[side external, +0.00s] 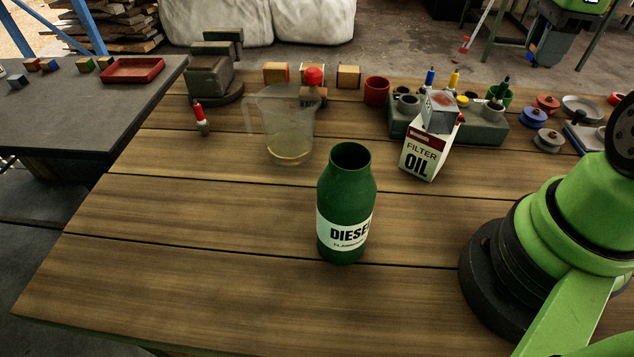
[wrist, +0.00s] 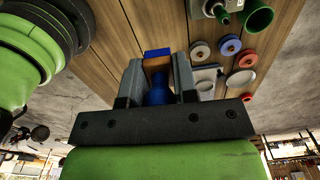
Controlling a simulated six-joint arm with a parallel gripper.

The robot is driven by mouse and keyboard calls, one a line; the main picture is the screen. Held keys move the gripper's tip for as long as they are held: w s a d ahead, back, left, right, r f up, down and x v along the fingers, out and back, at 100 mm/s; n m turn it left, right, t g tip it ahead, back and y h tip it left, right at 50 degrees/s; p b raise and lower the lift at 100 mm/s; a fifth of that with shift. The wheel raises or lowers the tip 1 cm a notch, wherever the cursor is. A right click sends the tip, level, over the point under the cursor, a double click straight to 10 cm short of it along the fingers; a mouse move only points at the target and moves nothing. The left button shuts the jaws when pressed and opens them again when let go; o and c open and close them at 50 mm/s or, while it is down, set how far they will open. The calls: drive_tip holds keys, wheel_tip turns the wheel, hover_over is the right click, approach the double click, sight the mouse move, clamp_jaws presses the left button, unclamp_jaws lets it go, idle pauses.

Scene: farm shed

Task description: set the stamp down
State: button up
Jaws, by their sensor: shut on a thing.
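In the wrist view, my gripper (wrist: 157,62) is shut on a stamp (wrist: 157,94). The stamp has a blue handle between the two fingers, a brown wooden block near the fingertips and a blue face at the far end. Planks of the wooden table show beyond it; I cannot tell how far above them it is. In the side view, neither my gripper nor this stamp shows; only green parts of my arm appear at the right.
A green diesel bottle (side external: 345,215), a clear jug (side external: 287,125) and an oil carton (side external: 421,158) stand on the wooden table (side external: 180,235). A red-knobbed object (side external: 313,77) is behind the jug. Spools (side external: 547,139) lie at the right. The front left is clear.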

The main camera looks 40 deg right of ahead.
drive_tip(key=w+a+n, duration=0.3)
drive_tip(key=w, duration=0.4)
drive_tip(key=w+a+n, duration=0.3)
drive_tip(key=w+a, duration=0.1)
drive_tip(key=w, duration=0.3)
drive_tip(key=w+a+r+n, duration=0.1)
drive_tip(key=w+a+n, duration=0.1)
drive_tip(key=w+a, duration=0.3)
drive_tip(key=w+a+n, duration=0.2)
drive_tip(key=a, duration=0.5)
drive_tip(key=n, duration=0.9)
hover_over(220, 256)
wheel_tip(220, 256, down, 2)
wheel_tip(220, 256, down, 20)
drive_tip(key=shift+f, duration=0.2)
drive_tip(key=shift+f, duration=0.15)
